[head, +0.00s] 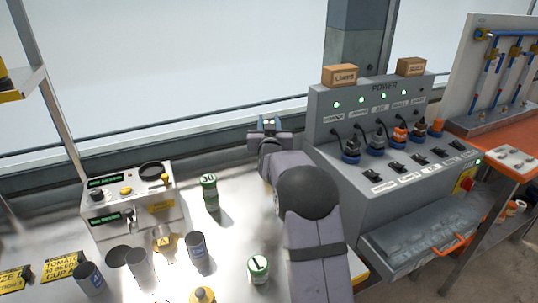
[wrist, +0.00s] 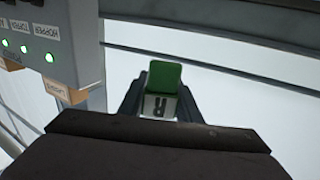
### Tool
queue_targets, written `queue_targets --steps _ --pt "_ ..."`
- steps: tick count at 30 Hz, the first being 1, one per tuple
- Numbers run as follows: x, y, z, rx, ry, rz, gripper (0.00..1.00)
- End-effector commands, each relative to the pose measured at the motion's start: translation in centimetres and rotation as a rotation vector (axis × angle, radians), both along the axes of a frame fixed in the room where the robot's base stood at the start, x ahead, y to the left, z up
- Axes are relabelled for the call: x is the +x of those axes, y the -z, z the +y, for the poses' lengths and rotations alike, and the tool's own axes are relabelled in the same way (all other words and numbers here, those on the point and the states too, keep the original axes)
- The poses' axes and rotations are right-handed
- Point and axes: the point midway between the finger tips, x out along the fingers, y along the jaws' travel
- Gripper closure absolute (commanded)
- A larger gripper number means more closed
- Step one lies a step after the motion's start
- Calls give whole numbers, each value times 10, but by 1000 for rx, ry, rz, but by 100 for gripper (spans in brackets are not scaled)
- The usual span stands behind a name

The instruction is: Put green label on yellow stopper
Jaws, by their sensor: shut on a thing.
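My gripper (head: 269,124) is raised above the back of the bench, pointing away towards the window. In the wrist view my gripper (wrist: 160,103) is shut on a small green piece (wrist: 165,76) with a white face bearing a dark letter, which I take to be the green label. A yellow knobbed piece (head: 203,295), perhaps the yellow stopper, stands at the front edge of the head view, partly cut off. It is well away from my gripper. The wrist view does not show it.
Green-and-white cans (head: 209,187) and (head: 258,268) and several grey cups (head: 197,246) stand on the metal bench. A control box (head: 130,197) stands at left. The grey power console (head: 370,130) is close right of my arm.

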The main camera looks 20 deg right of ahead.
Motion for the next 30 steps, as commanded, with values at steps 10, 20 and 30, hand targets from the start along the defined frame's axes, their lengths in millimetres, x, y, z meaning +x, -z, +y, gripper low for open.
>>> queue_targets --steps 10,20,30 --pt "0 48 0 1 0 2 90" --pt "0 59 0 2 0 2 90" --pt "0 88 0 0 -1 1 90"
